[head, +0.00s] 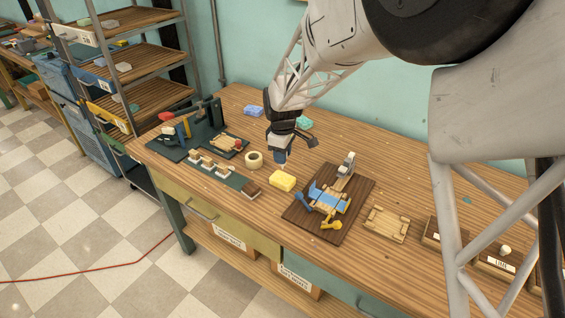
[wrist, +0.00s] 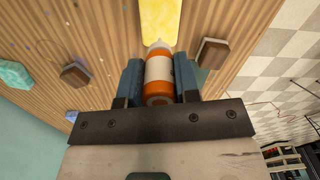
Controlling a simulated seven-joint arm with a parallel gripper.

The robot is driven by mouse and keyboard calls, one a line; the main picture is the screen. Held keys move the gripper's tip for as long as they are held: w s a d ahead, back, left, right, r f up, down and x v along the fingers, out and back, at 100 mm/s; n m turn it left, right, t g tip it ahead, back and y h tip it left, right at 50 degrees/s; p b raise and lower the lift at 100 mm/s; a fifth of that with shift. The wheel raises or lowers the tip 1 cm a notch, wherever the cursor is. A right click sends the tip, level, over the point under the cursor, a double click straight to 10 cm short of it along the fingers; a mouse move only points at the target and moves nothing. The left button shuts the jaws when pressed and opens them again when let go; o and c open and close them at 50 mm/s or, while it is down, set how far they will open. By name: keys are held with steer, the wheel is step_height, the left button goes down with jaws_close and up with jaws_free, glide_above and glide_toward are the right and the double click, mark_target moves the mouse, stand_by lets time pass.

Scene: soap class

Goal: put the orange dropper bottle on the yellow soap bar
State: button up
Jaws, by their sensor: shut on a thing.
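The orange dropper bottle (wrist: 158,82), with a white label and a pale tip, is between the fingers of my gripper (wrist: 160,85) in the wrist view. My gripper is shut on it. In the head view my gripper (head: 279,160) is above the workbench, just behind and left of the yellow soap bar (head: 282,181), and the bottle is hidden or too small to make out. The yellow soap bar also shows in the wrist view (wrist: 160,20), past the bottle's tip. I cannot tell whether bottle and bar touch.
A wooden soap dish (head: 386,224) lies farther right. Blue soap (head: 253,111) and teal soap (head: 304,123) lie toward the wall.

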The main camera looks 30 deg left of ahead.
steer(key=shift+f, duration=0.1)
steer(key=shift+f, duration=1.65)
steer(key=shift+f, duration=0.15)
steer(key=o, duration=0.9)
steer(key=shift+r, duration=6.15)
steer(key=shift+d, duration=0.1)
